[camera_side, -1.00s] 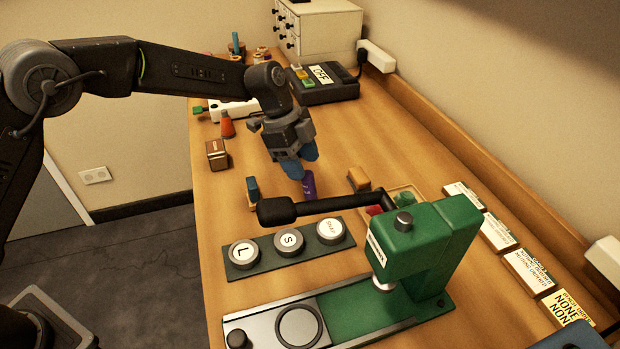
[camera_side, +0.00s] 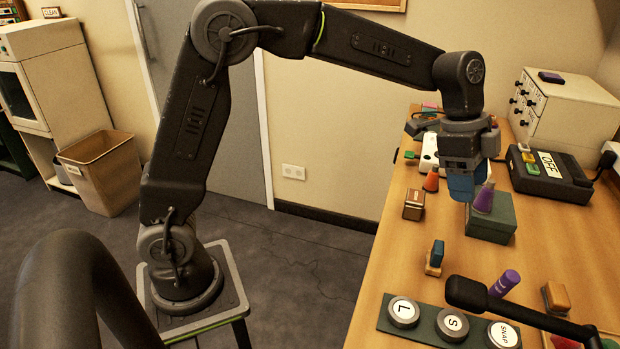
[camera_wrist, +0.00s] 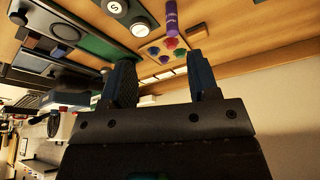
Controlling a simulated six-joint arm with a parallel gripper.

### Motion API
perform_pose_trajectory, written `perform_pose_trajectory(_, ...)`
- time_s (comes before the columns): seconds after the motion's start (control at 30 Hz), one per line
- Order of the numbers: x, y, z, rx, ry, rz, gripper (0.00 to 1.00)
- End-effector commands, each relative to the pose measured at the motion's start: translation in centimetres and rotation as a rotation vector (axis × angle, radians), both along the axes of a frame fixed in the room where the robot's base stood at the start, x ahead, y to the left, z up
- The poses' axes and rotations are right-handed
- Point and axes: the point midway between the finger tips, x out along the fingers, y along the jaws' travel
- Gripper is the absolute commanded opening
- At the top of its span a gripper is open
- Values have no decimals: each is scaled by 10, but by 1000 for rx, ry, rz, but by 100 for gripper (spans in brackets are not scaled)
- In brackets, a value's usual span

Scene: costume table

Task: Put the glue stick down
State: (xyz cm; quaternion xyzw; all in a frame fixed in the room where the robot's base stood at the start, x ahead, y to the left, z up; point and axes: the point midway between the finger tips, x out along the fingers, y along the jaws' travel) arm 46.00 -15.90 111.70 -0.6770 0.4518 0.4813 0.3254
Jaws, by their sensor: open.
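The glue stick (camera_side: 505,283) is a purple cylinder on the wooden table, behind the SNAP button. It appears to lie on its side. It also shows at the top of the wrist view (camera_wrist: 172,15). My gripper (camera_side: 464,192) is open and empty, above the far part of the table and clear of the glue stick. In the wrist view its two dark blue fingers (camera_wrist: 163,82) stand apart with nothing between them.
A brown block (camera_side: 414,205), an orange cone (camera_side: 431,180) and a blue-topped stamp (camera_side: 436,254) stand nearby. Round buttons (camera_side: 452,323) and a black lever (camera_side: 480,294) are in front.

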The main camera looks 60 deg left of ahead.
Motion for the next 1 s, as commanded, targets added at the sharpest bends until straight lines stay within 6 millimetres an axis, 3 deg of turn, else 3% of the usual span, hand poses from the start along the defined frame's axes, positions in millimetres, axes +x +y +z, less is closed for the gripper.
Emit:
perform_pose_trajectory(0.03,-21,12,16,8,-10,89,55)
perform_pose_trajectory(0.1,-48,27,29,15,-16,217,55)
perform_pose_trajectory(0.23,-101,53,44,16,-36,452,55)
perform_pose_trajectory(0.4,-170,81,43,-11,-74,758,55)
perform_pose_trajectory(0.6,-231,103,21,-63,-119,1042,55)
perform_pose_trajectory(0.8,-255,110,7,-98,-139,1168,55)
perform_pose_trajectory(1.0,-257,111,5,-101,-138,1181,55)
